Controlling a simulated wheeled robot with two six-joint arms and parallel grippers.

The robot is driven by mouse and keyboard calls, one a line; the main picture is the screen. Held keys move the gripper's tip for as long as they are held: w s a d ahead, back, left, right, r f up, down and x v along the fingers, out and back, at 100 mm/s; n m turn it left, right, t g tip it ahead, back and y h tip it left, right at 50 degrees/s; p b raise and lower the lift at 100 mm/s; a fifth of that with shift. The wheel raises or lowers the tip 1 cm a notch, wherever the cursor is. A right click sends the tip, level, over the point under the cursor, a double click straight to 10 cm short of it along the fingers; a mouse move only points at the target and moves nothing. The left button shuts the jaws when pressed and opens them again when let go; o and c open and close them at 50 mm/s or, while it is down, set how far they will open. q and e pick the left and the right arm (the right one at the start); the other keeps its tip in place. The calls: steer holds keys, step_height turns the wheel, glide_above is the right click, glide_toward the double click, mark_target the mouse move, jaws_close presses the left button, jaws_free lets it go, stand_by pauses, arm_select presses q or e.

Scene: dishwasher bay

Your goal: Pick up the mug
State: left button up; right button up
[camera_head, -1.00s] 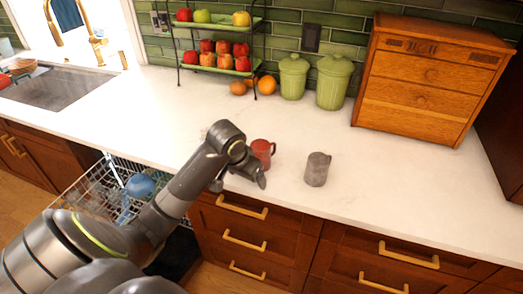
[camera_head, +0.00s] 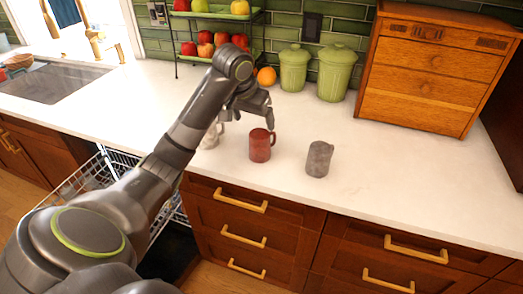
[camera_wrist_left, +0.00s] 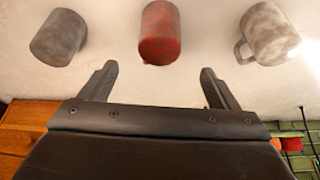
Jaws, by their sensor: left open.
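Three mugs stand on the white counter. The red mug (camera_head: 260,147) is in the middle, the dark grey mug (camera_head: 319,160) is to its right, and a pale mottled mug (camera_head: 210,138) is to its left, partly hidden by my arm. My left gripper (camera_head: 262,108) is open and empty, above and behind the red mug. In the left wrist view, the red mug (camera_wrist_left: 160,32) lies beyond the gap between the open fingers (camera_wrist_left: 158,82). The grey mug (camera_wrist_left: 59,38) is to the left there and the pale mug (camera_wrist_left: 268,34) to the right. My right gripper is not in view.
Green canisters (camera_head: 335,75), a wooden drawer box (camera_head: 425,75) and a fruit stand (camera_head: 218,45) stand along the back wall. An open dishwasher rack (camera_head: 85,185) is below the counter at left, near the sink (camera_head: 50,82). The counter right of the grey mug is clear.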

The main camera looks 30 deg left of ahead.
mark_target(261, 131)
arm_select(q)
steer(key=p+x, duration=0.2)
steer(key=x, duration=1)
steer(key=shift+w+f, duration=0.25)
steer(key=shift+f, duration=0.1)
steer(key=shift+r, duration=0.1)
steer(key=c, duration=1.1)
steer(key=shift+o, duration=0.2)
step_height(261, 131, up, 10)
steer(key=shift+f+b, duration=0.2)
steer(key=shift+b, duration=0.4)
steer(key=shift+r, duration=0.2)
steer(key=shift+a, duration=0.2)
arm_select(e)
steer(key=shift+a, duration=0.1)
